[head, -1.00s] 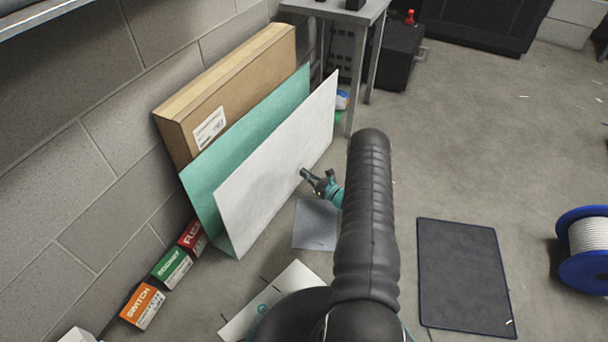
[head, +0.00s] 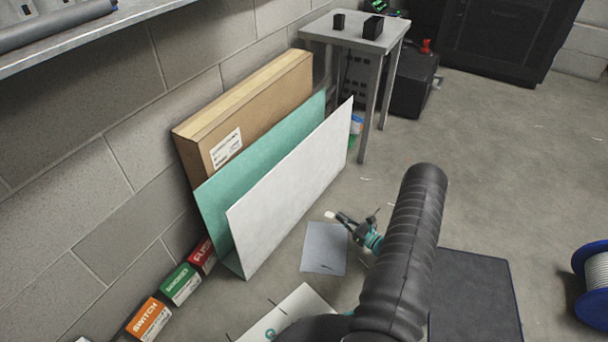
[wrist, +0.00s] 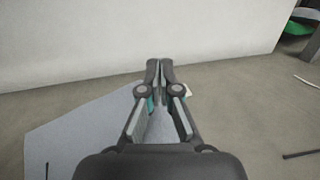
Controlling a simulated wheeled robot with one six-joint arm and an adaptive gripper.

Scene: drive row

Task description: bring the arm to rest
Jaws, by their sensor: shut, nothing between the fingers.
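My gripper (head: 338,217) is beyond my black ribbed arm in the head view, low over the floor in front of the white panel (head: 290,190). In the wrist view my gripper (wrist: 160,64) has its two fingertips together, with nothing between them. The white panel (wrist: 130,35) stands ahead of the fingertips there, and a gap to it seems to remain. A grey sheet (head: 324,248) lies flat on the floor beside and below the gripper; it also shows in the wrist view (wrist: 75,135). Part of my arm is hidden behind its ribbed section.
A green panel (head: 213,207) and a cardboard box (head: 250,110) lean at the wall behind the white panel. Small boxes, one orange (head: 149,318), line the wall. A grey table (head: 362,35) stands at the back. A dark mat (head: 475,295) and a blue spool (head: 592,285) lie right.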

